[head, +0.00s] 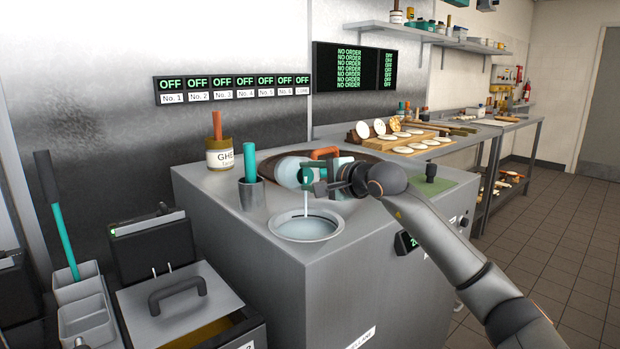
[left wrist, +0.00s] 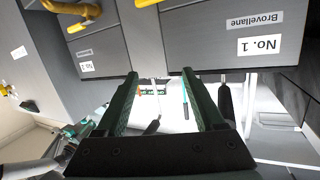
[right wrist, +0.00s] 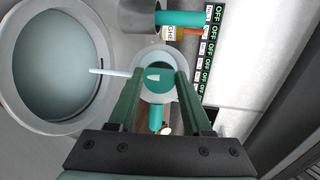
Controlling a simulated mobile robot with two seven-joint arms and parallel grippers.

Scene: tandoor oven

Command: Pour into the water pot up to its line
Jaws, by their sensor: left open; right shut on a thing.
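The water pot (head: 306,227) is a round metal-rimmed pot set into the top of the grey oven block. My right gripper (head: 319,184) is shut on a pale jug with teal parts (head: 289,172), tilted over the pot's far side. A thin pale stream (head: 306,203) falls from it into the pot. In the right wrist view the pot (right wrist: 55,65) lies left of the jug. My left gripper (left wrist: 160,78) is open and empty, seen only in the left wrist view.
A GHEE jar (head: 219,153) and a metal cup with a teal-handled tool (head: 250,190) stand left of the pot. A lidded bin (head: 180,308) stands front left.

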